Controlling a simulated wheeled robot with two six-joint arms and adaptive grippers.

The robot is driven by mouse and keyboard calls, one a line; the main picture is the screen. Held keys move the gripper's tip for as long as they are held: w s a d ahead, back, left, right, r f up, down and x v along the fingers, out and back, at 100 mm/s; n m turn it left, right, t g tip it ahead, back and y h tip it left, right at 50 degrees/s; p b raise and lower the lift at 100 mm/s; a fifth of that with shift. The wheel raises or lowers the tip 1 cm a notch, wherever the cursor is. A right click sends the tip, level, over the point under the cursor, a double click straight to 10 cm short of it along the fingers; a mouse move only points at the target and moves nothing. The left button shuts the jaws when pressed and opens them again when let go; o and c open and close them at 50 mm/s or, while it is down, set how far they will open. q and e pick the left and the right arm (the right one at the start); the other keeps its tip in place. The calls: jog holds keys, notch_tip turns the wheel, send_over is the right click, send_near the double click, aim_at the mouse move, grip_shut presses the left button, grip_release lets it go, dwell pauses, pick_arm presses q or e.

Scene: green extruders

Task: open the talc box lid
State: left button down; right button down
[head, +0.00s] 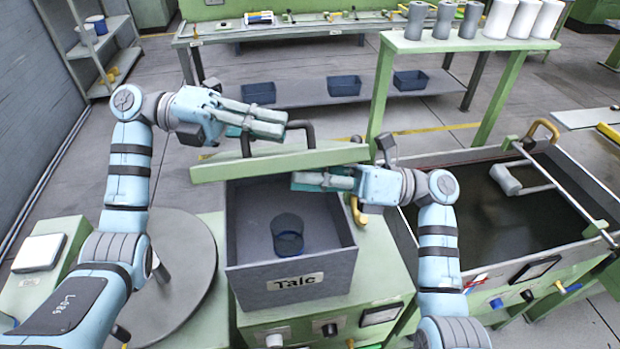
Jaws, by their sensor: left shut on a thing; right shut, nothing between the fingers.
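The grey talc box (247,270), labelled "Talc", has its interior in view, with a dark blue cup-like container (287,240) inside. The green lid (230,170) is at the box's far edge, clear of most of the opening. Whether it rests on the rim or is held above it, I cannot tell. My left gripper (284,126) is shut on the lid's dark handle (306,126), above the lid. My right gripper (294,182) is shut and empty, just on the near side of the lid, over the box's back right part.
A dark tank (480,225) with a white roller lies right of the box. A round grey turntable (185,270) is at left. A green shelf (465,44) with grey and white cylinders stands behind right. A workbench (300,28) with blue bins below is at the back.

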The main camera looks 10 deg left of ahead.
jog(key=shift+r, duration=0.1)
pick_arm(q)
jog(key=shift+f, duration=0.1)
pick_arm(e)
jog(key=shift+w+a+r, duration=0.15)
jog(key=shift+w+r, duration=0.3)
jog(key=shift+r, duration=0.3)
pick_arm(q)
jog(key=c, duration=1.7)
grip_release()
jog(key=shift+w+f, duration=0.1)
jog(key=shift+o, duration=0.2)
pick_arm(e)
jog(key=shift+w, duration=0.1)
jog(key=shift+f, duration=0.1)
